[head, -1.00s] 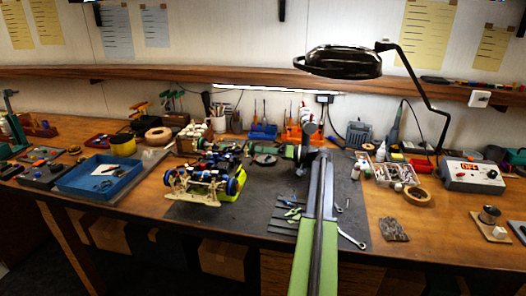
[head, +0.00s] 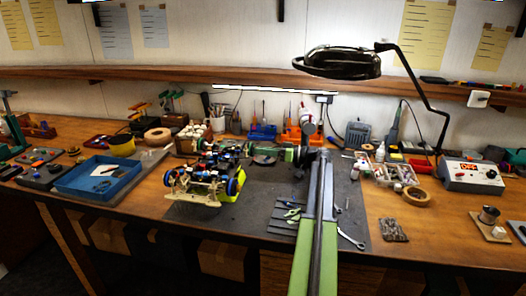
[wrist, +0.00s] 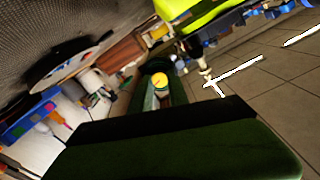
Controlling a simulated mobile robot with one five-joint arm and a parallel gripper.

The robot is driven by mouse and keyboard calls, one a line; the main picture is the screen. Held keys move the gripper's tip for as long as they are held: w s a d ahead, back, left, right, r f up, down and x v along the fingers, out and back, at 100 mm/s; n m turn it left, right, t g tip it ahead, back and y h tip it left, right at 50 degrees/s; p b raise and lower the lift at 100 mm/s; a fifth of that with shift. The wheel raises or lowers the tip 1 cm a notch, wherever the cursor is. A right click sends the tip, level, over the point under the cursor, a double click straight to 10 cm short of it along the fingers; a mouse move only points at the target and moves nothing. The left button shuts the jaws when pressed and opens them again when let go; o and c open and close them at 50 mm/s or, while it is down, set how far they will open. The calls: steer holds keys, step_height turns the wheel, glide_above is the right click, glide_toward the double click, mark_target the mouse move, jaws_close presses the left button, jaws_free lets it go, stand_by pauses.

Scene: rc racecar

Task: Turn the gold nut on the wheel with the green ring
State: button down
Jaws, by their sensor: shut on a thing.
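The toy car (head: 205,175) stands on the dark mat, with blue wheel parts and a yellow-green edge facing me. My gripper (head: 254,150) reaches in from the right, level, at the car's far right corner. In the wrist view my green gripper (wrist: 157,88) is shut around a small round gold piece, apparently the gold nut (wrist: 159,79). The yellow-green car body (wrist: 183,8) shows at the top of the wrist view. I cannot make out the green ring; the wheel at my fingertips is hidden or too small to tell.
Pliers (head: 292,212) and a wrench (head: 350,240) lie on the mat (head: 260,215) in front. A blue tray (head: 95,180) is at left. A magnifier lamp (head: 342,62) hangs above my arm. Tool stands line the back.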

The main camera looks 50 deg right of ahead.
steer(key=shift+a+f+n, duration=0.1)
steer(key=shift+a+n, duration=0.1)
steer(key=shift+n, duration=1)
steer(key=c, duration=1.3)
jaws_free()
steer(key=shift+o, duration=0.2)
steer(key=shift+s+d, duration=0.2)
steer(key=shift+d, duration=0.05)
steer(key=v, duration=1.7)
steer(key=shift+a, duration=0.15)
